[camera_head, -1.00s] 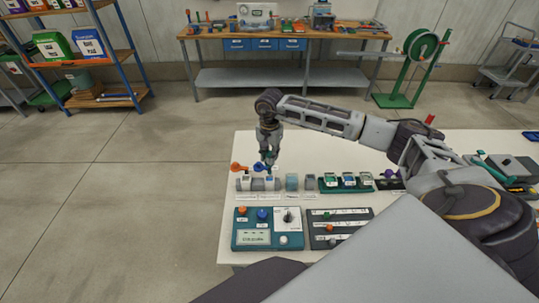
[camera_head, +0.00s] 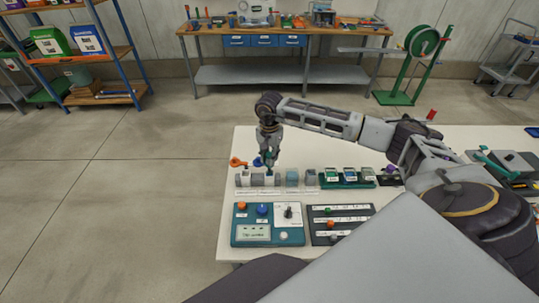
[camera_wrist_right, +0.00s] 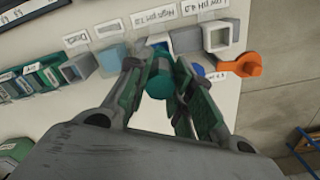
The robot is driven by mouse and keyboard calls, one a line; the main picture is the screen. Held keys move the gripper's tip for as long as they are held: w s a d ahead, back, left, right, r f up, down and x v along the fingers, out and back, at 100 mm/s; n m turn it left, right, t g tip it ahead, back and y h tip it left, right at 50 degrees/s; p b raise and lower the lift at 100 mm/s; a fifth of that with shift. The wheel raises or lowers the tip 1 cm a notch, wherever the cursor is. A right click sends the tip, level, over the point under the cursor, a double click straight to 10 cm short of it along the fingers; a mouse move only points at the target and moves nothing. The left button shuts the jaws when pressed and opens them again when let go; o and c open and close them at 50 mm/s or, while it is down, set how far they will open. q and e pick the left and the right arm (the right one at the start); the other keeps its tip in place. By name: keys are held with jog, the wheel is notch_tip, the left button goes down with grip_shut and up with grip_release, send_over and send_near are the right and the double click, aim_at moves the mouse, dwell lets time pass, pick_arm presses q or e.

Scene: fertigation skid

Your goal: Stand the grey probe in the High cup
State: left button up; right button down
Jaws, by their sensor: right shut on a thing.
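My right gripper (camera_head: 269,160) is over the row of cups near the table's left end, shut on the probe. In the right wrist view the probe (camera_wrist_right: 158,82) shows only a round teal top between the fingers; its lower part is hidden. The High cup (camera_head: 271,179), by its "High pH" label, is directly under the gripper; in the right wrist view the High cup (camera_wrist_right: 143,52) is partly hidden behind the fingers. I cannot tell whether the probe's lower end is inside it. My left gripper is not in view.
The Low cup (camera_wrist_right: 218,35) is left of the High cup in the head view, near an orange piece (camera_head: 238,162) and a blue piece (camera_head: 257,162). The Rinse cup (camera_head: 292,178) is to its right. A teal control box (camera_head: 268,225) stands in front. Floor left of the table is clear.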

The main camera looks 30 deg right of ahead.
jog(key=shift+f+b, duration=1.3)
jog(key=shift+f, duration=0.4)
jog(key=shift+f+b, duration=0.65)
jog(key=shift+f, duration=0.15)
